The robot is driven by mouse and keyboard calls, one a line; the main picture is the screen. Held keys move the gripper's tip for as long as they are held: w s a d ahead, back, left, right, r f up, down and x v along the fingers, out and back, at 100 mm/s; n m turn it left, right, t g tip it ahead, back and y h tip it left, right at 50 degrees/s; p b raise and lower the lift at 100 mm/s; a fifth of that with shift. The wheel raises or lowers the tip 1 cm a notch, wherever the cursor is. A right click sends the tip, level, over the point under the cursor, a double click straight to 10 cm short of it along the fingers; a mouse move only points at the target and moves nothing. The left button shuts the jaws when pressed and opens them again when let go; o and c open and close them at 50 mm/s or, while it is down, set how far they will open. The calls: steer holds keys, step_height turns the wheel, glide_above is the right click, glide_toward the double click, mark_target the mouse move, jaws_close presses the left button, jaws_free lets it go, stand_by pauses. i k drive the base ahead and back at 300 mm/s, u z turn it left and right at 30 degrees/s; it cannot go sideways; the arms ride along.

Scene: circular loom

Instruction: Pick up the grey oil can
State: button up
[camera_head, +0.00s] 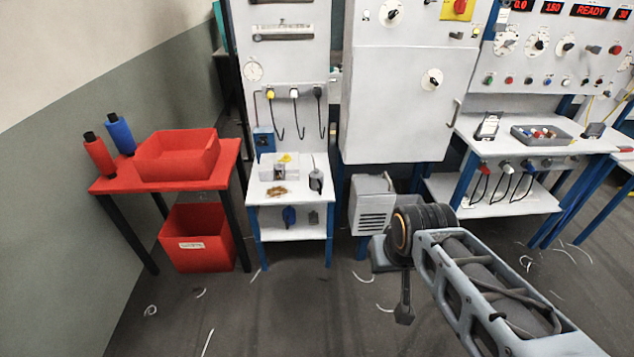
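The grey oil can (316,181) stands upright on the right side of the small white bench top (300,196), its thin spout pointing up. My gripper (404,316) hangs pointing down at the end of my arm, to the right of and nearer than the can, well apart from it. Its fingers are small and dark here, and I cannot tell whether they are open or shut.
A metal box (278,171) and brown scraps (276,191) share the bench top. A blue item (289,216) and a small grey item (313,218) are on the lower shelf. A grey vented box (371,208) stands to the right. White thread scraps litter the open floor.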

mark_target(316, 176)
steer(key=u, duration=0.2)
steer(key=i, duration=0.6)
steer(key=u, duration=0.8)
steer(key=i, duration=1.55)
steer(key=u, duration=0.2)
